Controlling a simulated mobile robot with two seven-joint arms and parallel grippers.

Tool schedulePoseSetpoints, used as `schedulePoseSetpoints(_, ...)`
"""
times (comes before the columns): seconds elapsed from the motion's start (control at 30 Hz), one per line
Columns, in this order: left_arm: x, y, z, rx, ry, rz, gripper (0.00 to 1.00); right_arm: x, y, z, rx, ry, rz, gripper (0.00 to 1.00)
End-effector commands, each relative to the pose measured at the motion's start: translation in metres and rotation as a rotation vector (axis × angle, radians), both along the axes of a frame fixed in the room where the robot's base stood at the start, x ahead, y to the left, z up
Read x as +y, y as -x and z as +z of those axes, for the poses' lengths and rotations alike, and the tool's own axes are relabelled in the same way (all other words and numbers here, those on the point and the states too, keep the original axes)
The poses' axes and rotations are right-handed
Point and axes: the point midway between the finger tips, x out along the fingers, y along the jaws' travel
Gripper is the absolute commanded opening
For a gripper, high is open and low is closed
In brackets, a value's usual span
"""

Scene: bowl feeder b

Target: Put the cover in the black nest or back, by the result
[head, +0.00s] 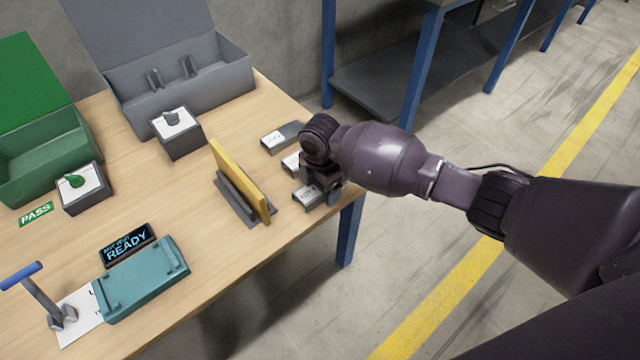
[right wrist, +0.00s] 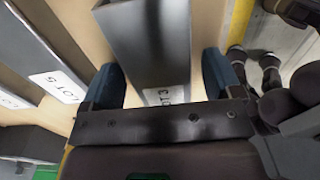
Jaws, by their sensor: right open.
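My right gripper (head: 322,192) is over the right edge of the wooden table, among three grey blocks with white labels. In the right wrist view it is open, its blue fingertips (right wrist: 163,82) on either side of a grey block labelled LOT 3 (right wrist: 150,40). I cannot tell whether they touch it. A second labelled block (right wrist: 40,60) lies to its left. In the head view one block (head: 281,137) is clear of the gripper; another (head: 291,162) is partly hidden. Which thing is the cover or the black nest is not marked. My left gripper is not in view.
A yellow plate (head: 238,178) stands in a dark rack left of the gripper. A teal fixture (head: 145,278) has a display (head: 127,244) reading READY. Green (head: 50,155) and grey (head: 180,85) open boxes stand behind two dark blocks. A PASS label (head: 36,214) is at left.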

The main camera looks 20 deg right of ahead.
Motion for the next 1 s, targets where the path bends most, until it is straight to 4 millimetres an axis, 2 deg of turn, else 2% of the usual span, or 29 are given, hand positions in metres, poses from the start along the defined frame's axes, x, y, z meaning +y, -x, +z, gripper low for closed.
schedulePoseSetpoints(0.23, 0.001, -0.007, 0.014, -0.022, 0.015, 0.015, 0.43, 0.000, -0.003, 0.044, -0.013, 0.000, 0.000, 0.85)
schedulePoseSetpoints(0.4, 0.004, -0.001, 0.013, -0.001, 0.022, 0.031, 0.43, 0.000, -0.003, 0.079, -0.013, 0.000, 0.001, 0.85)
schedulePoseSetpoints(0.6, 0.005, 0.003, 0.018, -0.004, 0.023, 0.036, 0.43, 0.000, -0.002, 0.108, -0.008, 0.000, 0.001, 0.85)
schedulePoseSetpoints(0.8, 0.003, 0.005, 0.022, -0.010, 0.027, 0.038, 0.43, 0.000, -0.001, 0.120, -0.002, -0.001, 0.000, 0.85)
schedulePoseSetpoints(1.0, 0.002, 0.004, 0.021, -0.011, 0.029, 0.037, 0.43, 0.000, 0.000, 0.120, 0.000, 0.000, 0.000, 0.85)
